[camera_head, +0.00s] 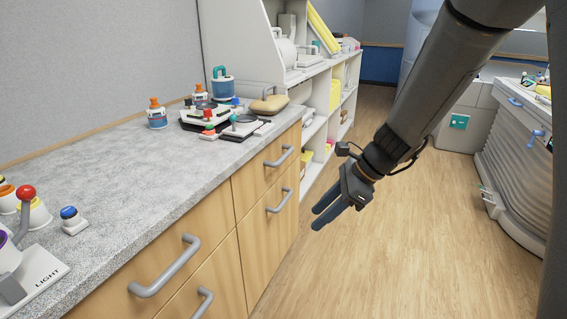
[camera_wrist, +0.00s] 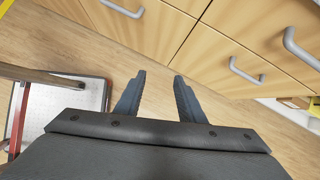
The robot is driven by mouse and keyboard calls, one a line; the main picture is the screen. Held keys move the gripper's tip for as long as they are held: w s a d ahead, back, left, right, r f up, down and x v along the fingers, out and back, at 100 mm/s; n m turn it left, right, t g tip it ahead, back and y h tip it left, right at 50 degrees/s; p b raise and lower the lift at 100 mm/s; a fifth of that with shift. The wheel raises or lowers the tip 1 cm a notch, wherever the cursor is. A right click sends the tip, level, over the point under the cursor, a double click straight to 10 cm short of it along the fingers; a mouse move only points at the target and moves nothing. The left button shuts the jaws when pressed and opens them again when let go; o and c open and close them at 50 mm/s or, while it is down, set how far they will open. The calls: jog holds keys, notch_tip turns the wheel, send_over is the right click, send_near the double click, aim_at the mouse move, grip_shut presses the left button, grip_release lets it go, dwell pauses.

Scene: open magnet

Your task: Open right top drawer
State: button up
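The right top drawer (camera_head: 262,172) is a light wood front under the grey counter, and it looks shut. Its grey bar handle (camera_head: 279,156) shows in the head view; what looks like the same handle (camera_wrist: 302,47) is at the upper right of the wrist view. My gripper (camera_head: 321,217) hangs in front of and to the right of the drawers, over the floor, apart from the handle. In the wrist view its two dark fingers (camera_wrist: 158,95) are spread with nothing between them.
A lower right drawer handle (camera_head: 279,200) sits beneath. The left top drawer handle (camera_head: 165,268) is nearer. The speckled counter (camera_head: 130,190) holds toy-like items. White shelves (camera_head: 318,112) stand beyond the cabinet.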

jog(key=w+a+f+m+t+y+b, duration=0.1)
jog(key=w+a+m+t+y, duration=0.15)
jog(key=w+m, duration=0.45)
jog(key=w+a+f+m+t+y+b, duration=0.15)
jog(key=w+a+m, duration=0.3)
jog(key=w, duration=0.45)
jog(key=m+t+y+b, duration=0.1)
jog(key=m+t+b, duration=0.35)
jog(key=m, duration=0.95)
send_near(285, 156)
notch_tip(285, 156, down, 2)
jog(key=w+a+t+p, duration=0.2)
jog(key=w+a, duration=0.1)
jog(key=x, duration=0.6)
jog(key=shift+a+f, duration=0.25)
jog(key=shift+a, duration=0.05)
grip_shut()
